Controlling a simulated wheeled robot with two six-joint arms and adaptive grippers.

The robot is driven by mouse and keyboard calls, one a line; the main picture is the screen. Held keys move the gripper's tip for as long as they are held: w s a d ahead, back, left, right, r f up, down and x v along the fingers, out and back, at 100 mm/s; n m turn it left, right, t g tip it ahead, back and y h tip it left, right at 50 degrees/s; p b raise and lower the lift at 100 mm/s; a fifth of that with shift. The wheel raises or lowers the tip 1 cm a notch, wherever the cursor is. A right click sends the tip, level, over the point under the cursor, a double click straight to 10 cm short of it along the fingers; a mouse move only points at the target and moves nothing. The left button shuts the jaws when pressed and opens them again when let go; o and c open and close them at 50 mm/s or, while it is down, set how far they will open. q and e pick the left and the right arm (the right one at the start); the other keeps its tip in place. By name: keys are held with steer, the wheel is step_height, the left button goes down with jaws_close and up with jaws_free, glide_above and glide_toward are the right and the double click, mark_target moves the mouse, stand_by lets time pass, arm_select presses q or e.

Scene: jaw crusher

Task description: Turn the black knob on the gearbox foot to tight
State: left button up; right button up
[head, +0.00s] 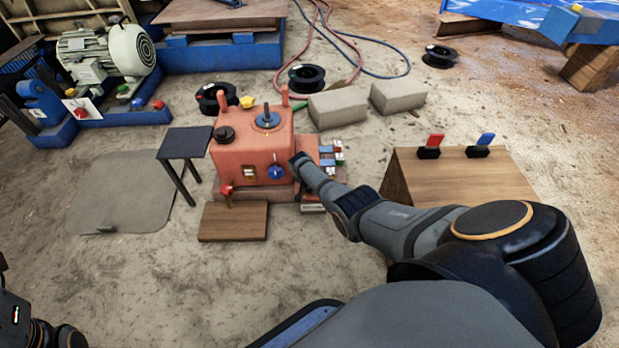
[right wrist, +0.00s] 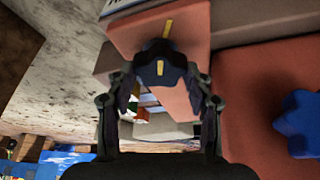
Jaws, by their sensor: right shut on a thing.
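The red gearbox (head: 240,150) stands on the floor in the middle of the head view. In the right wrist view the black knob (right wrist: 160,68) sits on a red foot surface, with a yellow line on its top. A yellow mark (right wrist: 168,28) lies on the red surface beyond it, nearly in line with the knob's line. My right gripper (right wrist: 160,88) is shut on the black knob, one finger on each side. In the head view my right gripper (head: 299,163) is at the gearbox's right side and hides the knob. My left gripper's fingers are out of view.
A blue star-shaped knob (right wrist: 298,123) is close beside the gripper; it also shows on the gearbox front (head: 276,172). A dark stand (head: 185,143) is left, a wooden board (head: 233,221) in front, and grey blocks (head: 338,107) behind. A wooden box (head: 450,180) stands right.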

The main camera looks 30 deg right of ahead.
steer(key=shift+a+m+g+b, duration=0.1)
steer(key=shift+m+g+b, duration=0.3)
steer(key=shift+m, duration=0.5)
steer(key=o, duration=1.2)
steer(key=shift+r, duration=0.1)
steer(key=v, duration=1.1)
steer(key=shift+s+a+r, duration=0.1)
steer(key=shift+a+r, duration=0.2)
